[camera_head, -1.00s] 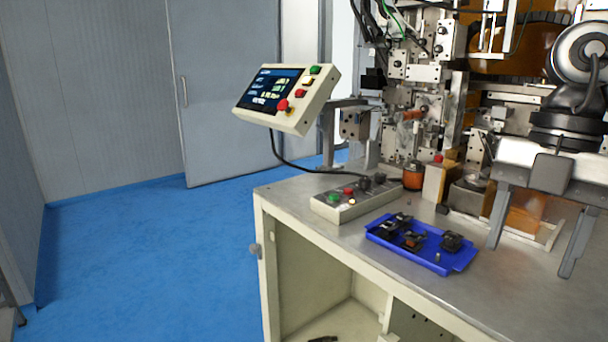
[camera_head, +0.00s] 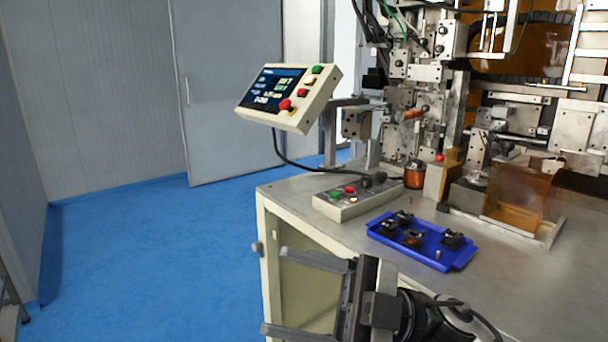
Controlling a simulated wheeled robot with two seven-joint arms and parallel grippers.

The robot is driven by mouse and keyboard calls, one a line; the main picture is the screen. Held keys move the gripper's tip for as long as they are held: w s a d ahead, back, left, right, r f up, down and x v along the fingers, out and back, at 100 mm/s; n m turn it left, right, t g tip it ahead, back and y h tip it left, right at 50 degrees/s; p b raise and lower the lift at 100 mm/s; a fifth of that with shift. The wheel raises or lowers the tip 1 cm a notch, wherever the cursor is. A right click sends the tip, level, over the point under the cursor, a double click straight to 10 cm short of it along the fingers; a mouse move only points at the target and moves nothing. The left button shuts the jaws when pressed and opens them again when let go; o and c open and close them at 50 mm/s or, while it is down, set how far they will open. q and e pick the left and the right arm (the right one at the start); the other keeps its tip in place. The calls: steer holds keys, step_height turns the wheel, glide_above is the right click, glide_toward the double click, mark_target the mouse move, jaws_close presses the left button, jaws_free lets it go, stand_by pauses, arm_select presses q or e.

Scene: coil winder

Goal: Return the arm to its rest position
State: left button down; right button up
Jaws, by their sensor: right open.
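My right gripper (camera_head: 290,293) is at the bottom middle of the head view, in front of the bench's front edge. Its two grey fingers point left and stand wide apart, with nothing between them. The arm's dark wrist comes in from the lower right. A blue tray (camera_head: 459,258) with several small dark parts lies on the bench top, above and to the right of the gripper and apart from it. My left gripper is not in view.
The metal bench (camera_head: 520,290) carries a coil winding machine (camera_head: 425,75) at the back. A button box (camera_head: 350,205) sits near the bench's left edge. A screen panel (camera_head: 290,97) hangs above it on a bracket.

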steer(key=w+d+f+m+t+h, duration=0.35)
steer(key=f+m+t+h, duration=0.25)
steer(key=f+m+t, duration=0.35)
steer(key=w+d+f+m+t+h, duration=0.2)
steer(key=d+f+m+t+h, duration=0.35)
steer(key=m+t, duration=0.55)
steer(key=s+d+f+m+g+h, duration=0.2)
steer(key=s+f, duration=0.4)
steer(key=f, duration=0.4)
steer(key=s+d+f+m+g+h, duration=0.3)
steer(key=s+d+f+g+h, duration=0.1)
steer(key=f, duration=0.7)
steer(key=s+g+h, duration=0.1)
steer(key=s, duration=0.1)
steer(key=shift+s, duration=0.3)
steer(key=shift+g+h, duration=0.25)
